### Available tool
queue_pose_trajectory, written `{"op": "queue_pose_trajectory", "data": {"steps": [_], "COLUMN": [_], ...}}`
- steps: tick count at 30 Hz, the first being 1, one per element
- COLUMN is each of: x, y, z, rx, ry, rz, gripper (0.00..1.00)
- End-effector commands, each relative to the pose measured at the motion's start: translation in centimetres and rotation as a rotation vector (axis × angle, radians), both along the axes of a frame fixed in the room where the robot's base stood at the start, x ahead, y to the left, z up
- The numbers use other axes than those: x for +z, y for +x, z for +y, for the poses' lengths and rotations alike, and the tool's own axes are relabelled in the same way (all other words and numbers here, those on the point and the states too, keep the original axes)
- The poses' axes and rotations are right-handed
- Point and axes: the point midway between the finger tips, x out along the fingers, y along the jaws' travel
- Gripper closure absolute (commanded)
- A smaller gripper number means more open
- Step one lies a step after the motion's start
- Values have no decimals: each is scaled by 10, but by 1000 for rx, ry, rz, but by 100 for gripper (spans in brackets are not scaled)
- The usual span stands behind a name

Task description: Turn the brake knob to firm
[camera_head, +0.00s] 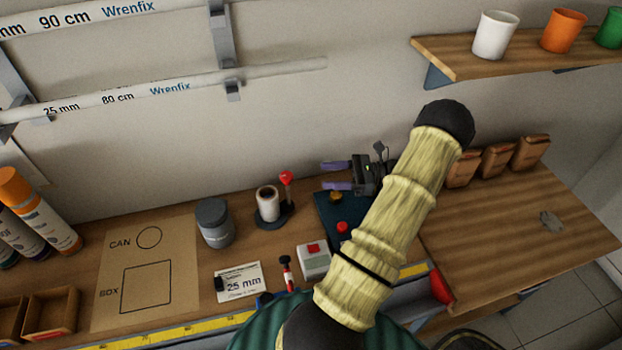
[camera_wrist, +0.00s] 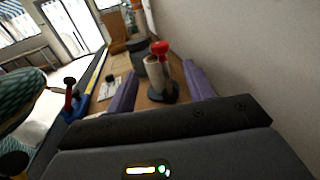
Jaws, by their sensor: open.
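A small stand with a pale spool (camera_head: 267,203) on a round black base stands on the bench near the wall. A red knob (camera_head: 287,178) tops a post beside the spool; it is the likely brake knob. It also shows in the wrist view (camera_wrist: 160,47), rising above the spool (camera_wrist: 156,76). My gripper (camera_head: 323,176) has two purple fingers pointing left toward the knob, apart from each other and empty. In the wrist view the fingers (camera_wrist: 160,68) frame the stand, which is ahead of them. No firm marking is readable, so the knob's setting cannot be told.
A grey can (camera_head: 214,226) stands left of the spool. A white box with a red button (camera_head: 314,262) and a "25 mm" card (camera_head: 240,283) lie in front. A teal panel (camera_head: 327,208) is partly behind my arm. A shelf with cups (camera_head: 495,36) hangs upper right.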

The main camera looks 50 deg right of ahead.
Motion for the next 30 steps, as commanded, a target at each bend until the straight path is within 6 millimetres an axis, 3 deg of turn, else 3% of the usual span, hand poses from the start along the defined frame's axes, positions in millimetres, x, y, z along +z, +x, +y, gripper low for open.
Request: {"op": "queue_pose_trajectory", "data": {"steps": [3,8,30], "x": [-2,0,6], "y": [-14,-23,-24], "z": [-15,-23,-24], "rx": [-3,0,0], "ry": [-2,-1,1], "rz": [-1,-1,-1], "gripper": [48,48,48]}}
